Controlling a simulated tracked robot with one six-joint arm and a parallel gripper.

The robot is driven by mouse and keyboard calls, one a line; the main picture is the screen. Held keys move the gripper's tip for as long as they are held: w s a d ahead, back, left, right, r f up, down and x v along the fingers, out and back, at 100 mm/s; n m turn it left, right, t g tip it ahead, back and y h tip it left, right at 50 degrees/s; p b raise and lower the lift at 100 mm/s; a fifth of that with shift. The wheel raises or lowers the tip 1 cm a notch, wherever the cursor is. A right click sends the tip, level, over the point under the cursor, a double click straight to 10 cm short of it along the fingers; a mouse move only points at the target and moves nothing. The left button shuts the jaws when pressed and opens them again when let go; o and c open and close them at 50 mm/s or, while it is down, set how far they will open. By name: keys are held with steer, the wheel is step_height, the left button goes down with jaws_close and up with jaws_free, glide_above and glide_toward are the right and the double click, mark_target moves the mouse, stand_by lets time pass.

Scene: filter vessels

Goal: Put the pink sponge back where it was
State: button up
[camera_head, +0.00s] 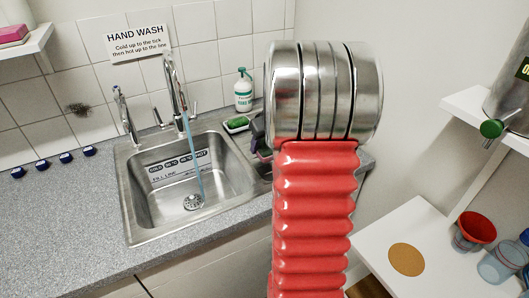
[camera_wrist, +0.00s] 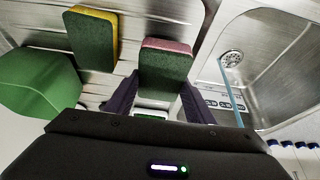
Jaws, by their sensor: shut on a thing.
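The pink sponge (camera_wrist: 166,65), a block with a pink layer and a dark green layer, is between the two dark purple fingers of my gripper (camera_wrist: 160,88) in the wrist view. My gripper is shut on it. The steel surface beside the sink lies around it; I cannot tell whether the sponge touches that surface. A yellow and green sponge (camera_wrist: 92,40) stands to its left, apart from it. In the head view my gripper (camera_head: 259,134) is mostly hidden behind my red and steel arm, right of the sink; a little pink shows there.
The sink (camera_head: 190,190) has a tap (camera_head: 175,85) with water running. A pink block (camera_head: 12,33) lies on the upper left shelf. The left counter is largely clear.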

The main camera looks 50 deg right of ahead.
mark_target(264, 152)
steer(key=shift+f, duration=1.85)
steer(key=shift+f, duration=0.3)
